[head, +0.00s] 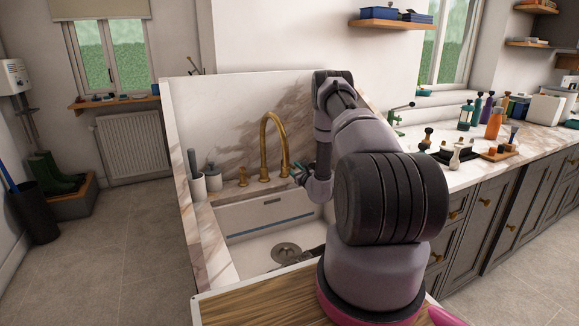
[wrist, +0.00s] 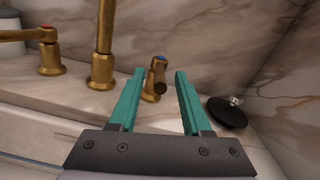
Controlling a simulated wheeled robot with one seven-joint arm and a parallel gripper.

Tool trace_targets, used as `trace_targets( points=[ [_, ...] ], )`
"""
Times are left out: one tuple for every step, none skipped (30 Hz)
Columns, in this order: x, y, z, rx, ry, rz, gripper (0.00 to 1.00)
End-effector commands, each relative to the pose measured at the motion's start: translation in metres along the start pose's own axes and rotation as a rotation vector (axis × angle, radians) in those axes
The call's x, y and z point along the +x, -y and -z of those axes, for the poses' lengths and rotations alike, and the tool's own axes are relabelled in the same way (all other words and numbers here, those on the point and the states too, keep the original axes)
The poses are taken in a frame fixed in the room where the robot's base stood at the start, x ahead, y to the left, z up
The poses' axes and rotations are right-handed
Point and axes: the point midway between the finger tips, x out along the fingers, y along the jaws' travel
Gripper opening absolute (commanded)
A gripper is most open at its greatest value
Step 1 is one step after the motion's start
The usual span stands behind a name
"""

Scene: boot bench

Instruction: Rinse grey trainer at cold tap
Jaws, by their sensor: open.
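The brass tap (head: 275,140) arches over the white sink (head: 265,222) in the head view. In the wrist view its cold handle (wrist: 158,88), with a blue cap, stands between the teal fingers of my gripper (wrist: 159,73). The fingers are open with space on both sides of the handle. The hot handle (wrist: 47,60), with a red mark, and the spout's base (wrist: 103,72) stand to the left. In the head view my gripper (head: 299,171) is beside the tap, mostly behind my arm. I cannot make out the grey trainer; a dark shape in the sink is partly hidden.
A black plug (wrist: 228,111) lies close to the right finger. A marble splashback (head: 235,115) stands behind the tap. Pots (head: 213,178) are left of it. A wooden board (head: 255,300) lies in front of the sink. Bottles (head: 494,122) stand on the right counter.

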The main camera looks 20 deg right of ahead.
Motion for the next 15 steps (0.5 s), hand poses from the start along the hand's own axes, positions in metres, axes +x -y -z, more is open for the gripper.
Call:
trace_targets(
  points=[
    [0.008,-0.001,-0.001,-0.001,0.002,0.0,0.48],
    [0.013,0.0,-0.001,-0.001,0.003,0.0,0.48],
    [0.017,-0.001,0.0,-0.001,0.001,-0.001,0.48],
    [0.021,0.0,0.0,-0.001,0.002,0.0,0.48],
    [0.023,0.0,0.0,-0.001,0.001,0.0,0.48],
    [0.026,0.0,0.0,-0.001,0.0,0.0,0.48],
    [0.028,0.0,0.0,0.0,0.0,0.0,0.48],
    [0.029,0.0,0.0,0.0,0.001,0.0,0.48],
    [0.031,0.0,0.0,0.0,0.0,0.0,0.48],
    [0.031,0.0,0.0,0.0,0.0,0.0,0.48],
    [0.032,0.0,0.0,0.0,0.0,0.0,0.48],
    [0.032,0.0,0.0,0.0,-0.001,0.0,0.48],
    [0.032,0.0,0.0,0.0,-0.001,0.0,0.48],
    [0.032,0.0,0.0,0.0,-0.001,0.0,0.48],
    [0.032,0.0,0.0,0.0,-0.001,0.0,0.48]
  ],
)
